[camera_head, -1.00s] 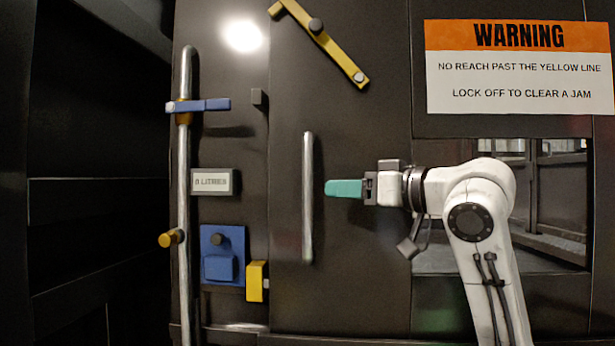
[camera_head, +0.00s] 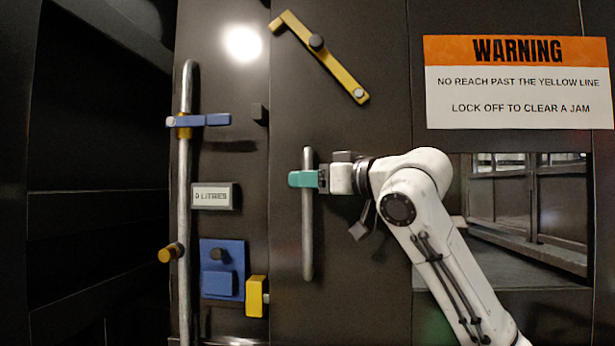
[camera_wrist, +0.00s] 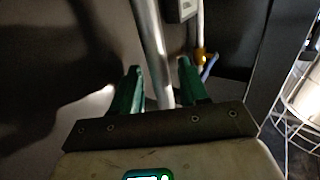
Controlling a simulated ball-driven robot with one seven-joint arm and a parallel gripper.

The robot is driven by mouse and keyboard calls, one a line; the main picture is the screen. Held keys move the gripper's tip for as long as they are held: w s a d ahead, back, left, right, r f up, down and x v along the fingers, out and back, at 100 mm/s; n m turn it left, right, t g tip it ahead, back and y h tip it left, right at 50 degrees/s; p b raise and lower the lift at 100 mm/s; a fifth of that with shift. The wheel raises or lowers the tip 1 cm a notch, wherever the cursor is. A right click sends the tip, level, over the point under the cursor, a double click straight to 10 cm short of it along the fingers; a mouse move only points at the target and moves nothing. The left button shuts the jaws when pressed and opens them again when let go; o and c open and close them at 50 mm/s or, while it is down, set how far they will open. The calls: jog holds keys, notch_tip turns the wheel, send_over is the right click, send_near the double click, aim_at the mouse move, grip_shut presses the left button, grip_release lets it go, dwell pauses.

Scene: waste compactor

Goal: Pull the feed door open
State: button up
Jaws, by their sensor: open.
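The feed door (camera_head: 350,240) is a dark panel that looks closed in the head view. Its handle (camera_head: 308,240) is an upright silver bar on the door's left part. My gripper (camera_head: 300,179) has green fingers and reaches across the bar's upper part from the right. In the wrist view the bar (camera_wrist: 153,50) runs between the two green fingers (camera_wrist: 160,88). The fingers are open, with gaps on both sides of the bar. A yellow latch bar (camera_head: 320,58) sits tilted on the door above the handle.
Left of the door are a tall silver pipe (camera_head: 184,220) with a blue lever (camera_head: 205,120), a litres display (camera_head: 213,196), a blue box (camera_head: 222,270) and a yellow block (camera_head: 256,296). A warning sign (camera_head: 520,82) and an opening (camera_head: 525,215) are at right.

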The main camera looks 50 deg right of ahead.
jog(key=shift+w, duration=0.45)
jog(key=shift+a, duration=0.1)
grip_shut()
